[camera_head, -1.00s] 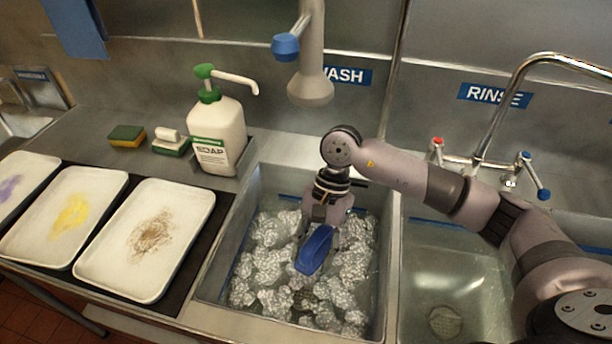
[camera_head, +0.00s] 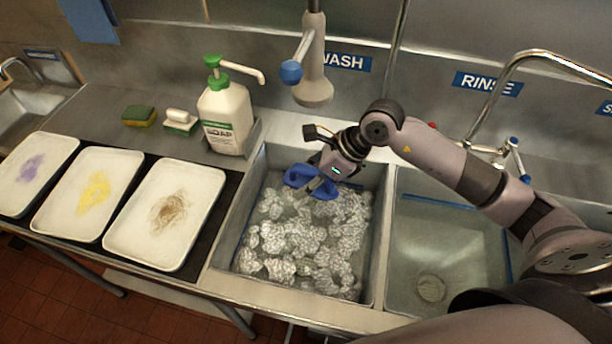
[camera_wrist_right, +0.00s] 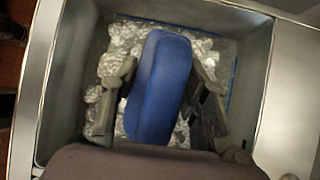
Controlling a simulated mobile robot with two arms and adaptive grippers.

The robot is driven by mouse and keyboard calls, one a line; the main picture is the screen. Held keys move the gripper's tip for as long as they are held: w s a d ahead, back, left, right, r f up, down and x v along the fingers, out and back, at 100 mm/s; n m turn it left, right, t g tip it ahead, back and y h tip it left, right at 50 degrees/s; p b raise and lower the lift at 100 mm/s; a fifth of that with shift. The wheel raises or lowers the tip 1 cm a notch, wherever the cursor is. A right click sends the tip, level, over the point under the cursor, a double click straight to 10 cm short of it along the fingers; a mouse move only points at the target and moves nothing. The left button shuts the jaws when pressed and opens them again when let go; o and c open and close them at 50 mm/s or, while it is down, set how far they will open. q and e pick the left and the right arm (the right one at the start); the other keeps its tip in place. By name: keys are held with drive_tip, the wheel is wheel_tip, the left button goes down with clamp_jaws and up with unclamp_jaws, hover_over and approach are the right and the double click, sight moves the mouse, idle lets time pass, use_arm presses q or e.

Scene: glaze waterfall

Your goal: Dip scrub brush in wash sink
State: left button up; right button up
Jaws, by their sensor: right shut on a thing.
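The wash sink (camera_head: 376,228) is a steel basin full of white suds over water, below the WASH sign. My right gripper (camera_head: 325,177) is over the back part of this sink, shut on the blue scrub brush (camera_head: 297,176). In the right wrist view the blue brush (camera_wrist_right: 158,88) sits between the two fingers of my right gripper (camera_wrist_right: 163,85), with suds behind it. Its bristles are hidden. The brush is over the suds near the back wall; I cannot tell whether it touches them. My left gripper is not in view.
The rinse sink (camera_head: 480,248) with its tap (camera_head: 497,105) is on the right. A wash spout (camera_head: 313,75) hangs behind. A soap bottle (camera_head: 226,112), a sponge (camera_head: 139,116) and a white-and-green scrubber (camera_head: 180,121) stand at left. Three stained trays (camera_head: 127,247) lie in front of them.

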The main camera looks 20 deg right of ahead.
wheel_tip(320, 180, down, 20)
drive_tip(key=b, duration=1.5)
drive_tip(key=shift+b, duration=0.4)
drive_tip(key=shift+r, duration=0.15)
wheel_tip(320, 180, up, 19)
drive_tip(key=p, duration=1.1)
drive_tip(key=shift+r+p, duration=0.2)
drive_tip(key=shift+p, duration=0.2)
drive_tip(key=shift+r, duration=0.4)
